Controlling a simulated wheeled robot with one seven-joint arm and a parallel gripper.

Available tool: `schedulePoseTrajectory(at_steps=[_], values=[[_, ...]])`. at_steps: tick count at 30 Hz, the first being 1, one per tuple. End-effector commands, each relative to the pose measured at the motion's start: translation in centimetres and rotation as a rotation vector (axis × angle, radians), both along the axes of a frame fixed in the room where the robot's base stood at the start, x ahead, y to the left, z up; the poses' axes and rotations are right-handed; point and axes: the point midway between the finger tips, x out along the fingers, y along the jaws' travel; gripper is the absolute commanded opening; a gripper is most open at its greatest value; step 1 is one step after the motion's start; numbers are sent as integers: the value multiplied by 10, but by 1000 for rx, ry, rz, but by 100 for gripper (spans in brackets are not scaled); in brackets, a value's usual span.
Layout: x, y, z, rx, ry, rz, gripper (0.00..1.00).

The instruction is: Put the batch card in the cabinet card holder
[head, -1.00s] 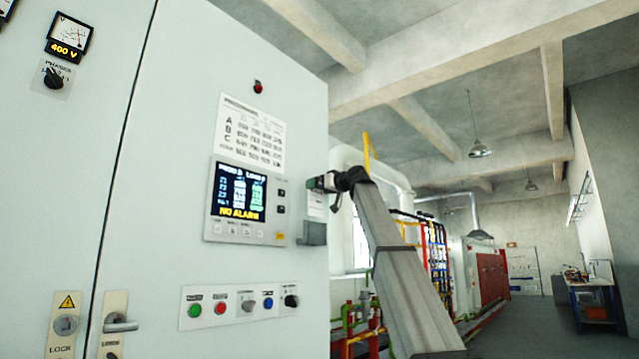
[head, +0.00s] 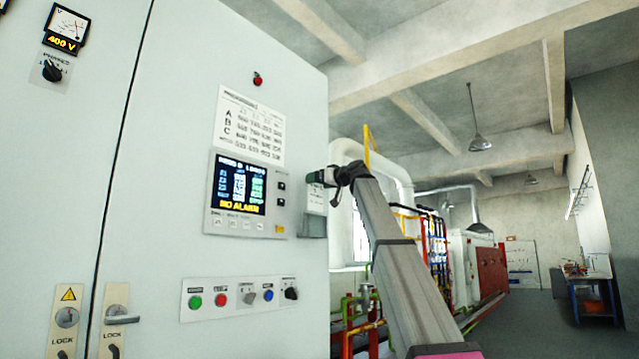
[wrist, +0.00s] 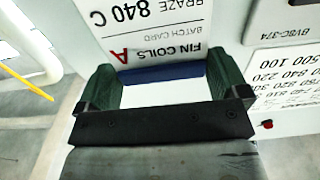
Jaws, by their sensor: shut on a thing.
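The batch card (head: 315,201) is a white card hanging upright below my gripper (head: 314,179), in front of the cabinet's right part. In the wrist view the card (wrist: 150,32) appears upside down, with "FIN COILS", "BATCH CARD" and a red "A", and a blue strip at its gripped edge. My gripper also shows there (wrist: 163,74), its green fingers shut on that edge. The card holder (head: 312,227) is a small grey pocket on the cabinet, directly below the card in the head view. I cannot tell whether the card's lower edge is inside it.
The grey cabinet (head: 180,150) fills the left. Its display panel (head: 240,195) is left of the card, with a row of buttons (head: 240,297) below and a printed chart (head: 250,125) above. Pipes (head: 430,250) and open floor lie to the right.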

Motion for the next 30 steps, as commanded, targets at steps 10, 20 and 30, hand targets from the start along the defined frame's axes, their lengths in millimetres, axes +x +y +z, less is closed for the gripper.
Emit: schedulePoseTrajectory(at_steps=[10, 20, 30], values=[[0, 0, 0, 0, 0, 0, 69], [0, 0, 0, 0, 0, 0, 69], [0, 0, -7, 0, 0, 0, 69]])
